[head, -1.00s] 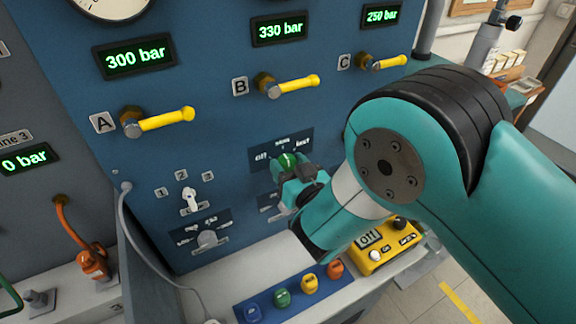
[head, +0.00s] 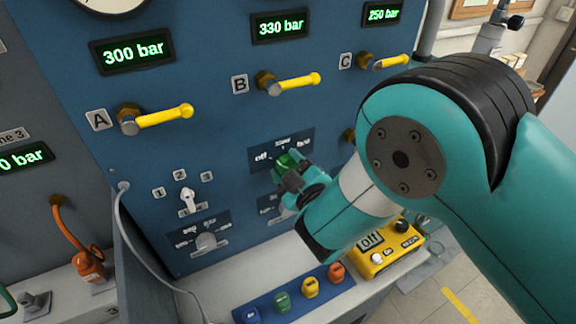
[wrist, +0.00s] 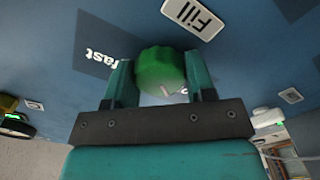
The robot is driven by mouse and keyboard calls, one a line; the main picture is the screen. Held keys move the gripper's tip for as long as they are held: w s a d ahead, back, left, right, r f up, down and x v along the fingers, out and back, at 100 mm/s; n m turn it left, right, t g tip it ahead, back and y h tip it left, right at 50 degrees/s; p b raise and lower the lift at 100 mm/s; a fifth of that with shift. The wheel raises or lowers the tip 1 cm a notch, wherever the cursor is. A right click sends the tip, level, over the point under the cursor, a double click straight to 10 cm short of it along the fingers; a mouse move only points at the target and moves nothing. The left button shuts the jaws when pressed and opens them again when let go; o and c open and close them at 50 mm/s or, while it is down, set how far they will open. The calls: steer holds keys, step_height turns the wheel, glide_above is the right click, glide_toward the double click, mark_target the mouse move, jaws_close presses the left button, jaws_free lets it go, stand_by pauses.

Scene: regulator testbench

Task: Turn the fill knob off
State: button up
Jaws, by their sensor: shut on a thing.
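The green fill knob (wrist: 160,72) sits on the blue panel, with the "Fill" label (wrist: 192,14) and the word "fast" beside it in the wrist view. My gripper (wrist: 160,82) is shut on the knob, one finger on each side.
Yellow levers A (head: 160,117), B (head: 292,84) and C (head: 386,62) stick out above. A white selector switch (head: 188,199) is at left. A yellow box reading "Off" (head: 383,250) and several coloured pieces lie on the ledge (head: 215,283) below.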

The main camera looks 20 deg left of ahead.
steer(key=shift+n, duration=0.5)
steer(key=o, duration=0.9)
steer(key=shift+o, duration=0.2)
steer(key=b+v, duration=1.7)
steer(key=b, duration=0.5)
steer(key=shift+b, duration=0.35)
steer(key=shift+s+d, duration=0.1)
steer(key=shift+s, duration=0.05)
